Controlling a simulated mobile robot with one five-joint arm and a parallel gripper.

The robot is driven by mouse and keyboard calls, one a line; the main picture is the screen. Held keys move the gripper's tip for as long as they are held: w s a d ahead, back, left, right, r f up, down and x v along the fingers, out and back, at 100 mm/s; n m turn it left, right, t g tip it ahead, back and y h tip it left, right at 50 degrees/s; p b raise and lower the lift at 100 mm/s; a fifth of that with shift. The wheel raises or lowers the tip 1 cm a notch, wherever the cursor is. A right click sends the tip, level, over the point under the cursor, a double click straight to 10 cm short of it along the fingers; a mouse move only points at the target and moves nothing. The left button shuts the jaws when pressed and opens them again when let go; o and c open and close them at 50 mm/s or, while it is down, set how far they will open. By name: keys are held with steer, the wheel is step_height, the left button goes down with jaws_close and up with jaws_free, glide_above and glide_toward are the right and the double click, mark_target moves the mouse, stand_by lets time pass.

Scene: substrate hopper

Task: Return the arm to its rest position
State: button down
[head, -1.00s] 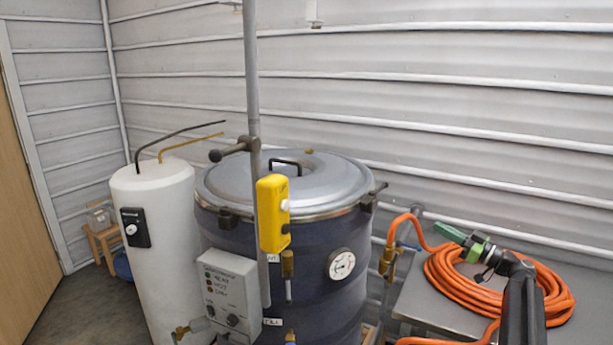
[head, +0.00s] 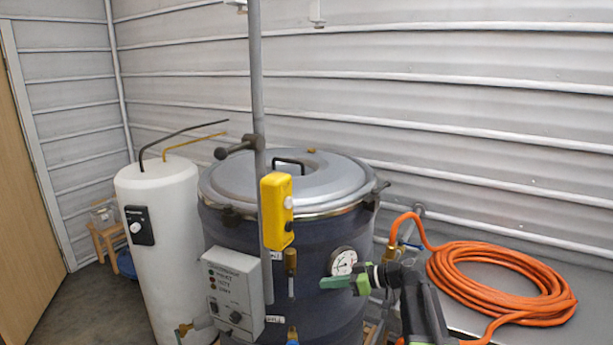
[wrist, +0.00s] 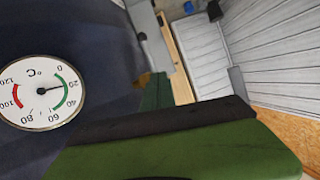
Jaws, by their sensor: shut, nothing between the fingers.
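My gripper (head: 338,282) is shut and empty. In the head view it points left, in front of the dark blue vat (head: 222,237), just below and beside the dial thermometer (head: 343,261). My arm comes up from the lower right of the picture. In the wrist view the green finger (wrist: 180,155) fills the lower part, and the dial thermometer (wrist: 42,92) is close at the left. I cannot tell whether the finger touches the vat.
A coiled orange hose (head: 500,283) lies on a grey metal table (head: 470,320) at the right. A grey control box (head: 232,285) and a yellow box (head: 277,212) sit at the upright pole (head: 254,75). A white cylinder tank (head: 165,262) stands left.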

steer(key=s+a+f+m+g+h, duration=0.3)
steer(key=s+f+h, duration=0.3)
steer(key=s+f, duration=0.5)
steer(key=s+d+f+m+h, duration=0.2)
steer(key=s+d+m+h, duration=0.1)
steer(key=d, duration=0.3)
steer(key=s+d+f+m+g+h, duration=0.1)
steer(key=s+d+f+m+h, duration=0.1)
steer(key=s+d+m+h, duration=0.2)
steer(key=d+m, duration=0.2)
steer(key=d, duration=0.1)
steer(key=shift+s+m, duration=0.3)
steer(key=shift+s, duration=0.05)
